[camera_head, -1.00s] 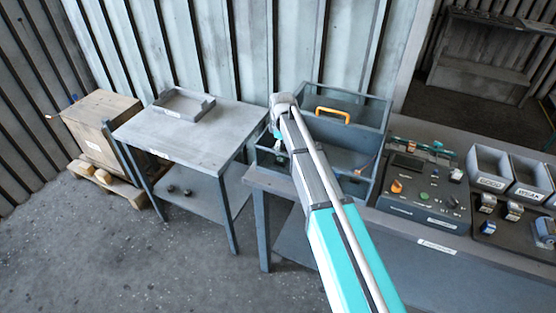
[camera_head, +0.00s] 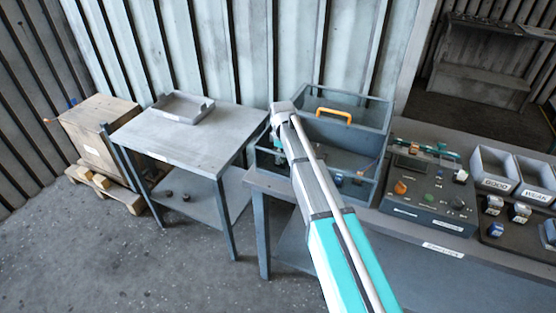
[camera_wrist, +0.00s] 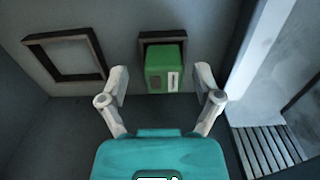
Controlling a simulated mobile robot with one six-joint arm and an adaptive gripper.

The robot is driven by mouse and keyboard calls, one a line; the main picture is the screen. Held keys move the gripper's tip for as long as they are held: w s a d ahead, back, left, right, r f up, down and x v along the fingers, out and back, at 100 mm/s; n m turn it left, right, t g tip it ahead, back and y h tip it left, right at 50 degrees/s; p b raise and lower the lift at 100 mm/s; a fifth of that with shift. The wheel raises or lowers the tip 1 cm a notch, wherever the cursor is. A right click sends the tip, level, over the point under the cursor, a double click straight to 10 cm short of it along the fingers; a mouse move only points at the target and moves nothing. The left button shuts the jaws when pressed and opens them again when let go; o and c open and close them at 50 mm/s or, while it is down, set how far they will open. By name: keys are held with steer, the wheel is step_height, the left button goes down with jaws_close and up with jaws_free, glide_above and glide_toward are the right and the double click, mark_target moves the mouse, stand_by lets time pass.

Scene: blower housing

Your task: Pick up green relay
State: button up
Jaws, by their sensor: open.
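The green relay (camera_wrist: 160,70) stands upright in a dark square frame inside a grey-walled container, in the wrist view. It has a pale label on its front. My gripper (camera_wrist: 161,76) is open, with one pale finger on each side of the relay. Gaps show between the fingers and the relay, and I cannot tell their exact depth. In the head view my arm reaches over the grey tote (camera_head: 376,141) with the orange handle (camera_head: 334,114). There the relay cannot be made out and my gripper is mostly hidden behind my arm.
An empty dark frame (camera_wrist: 66,57) is left of the relay. A pale wall edge (camera_wrist: 262,60) rises at right. Right of the tote are a control panel (camera_head: 430,190) and bins marked GOOD (camera_head: 494,184) and WEAK (camera_head: 536,194). A side table (camera_head: 215,135) with a tray (camera_head: 183,107) stands left.

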mark_target(282, 154)
steer(key=c, duration=1)
steer(key=shift+r, duration=0.15)
step_height(282, 154, up, 10)
steer(key=p, duration=1)
stand_by(0.4)
